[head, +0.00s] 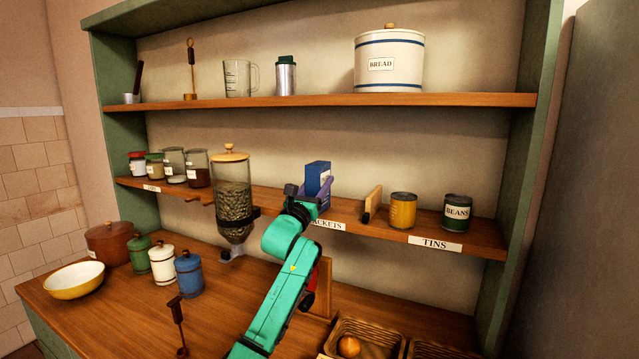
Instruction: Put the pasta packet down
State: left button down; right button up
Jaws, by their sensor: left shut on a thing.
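The pasta packet (318,174) looks like a blue upright box at the lower shelf's packets section, above a label that reads "ACKETS". My left gripper (312,197) reaches up from below and is shut on the packet. The gripper and wrist cover the packet's lower part, so I cannot tell whether its base touches the shelf. My right gripper is not in view.
On the lower shelf (470,237), a wooden divider (372,203), a yellow tin (403,210) and a beans tin (457,212) stand to the right. A grain dispenser (233,200) stands close on the left. Baskets (375,333) sit below right.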

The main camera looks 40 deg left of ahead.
pick_arm(q)
jog(key=shift+s+d+r, duration=0.1)
jog(key=shift+s, duration=0.05)
jog(key=shift+c, duration=1.4)
grip_release()
jog(key=shift+f, duration=0.2)
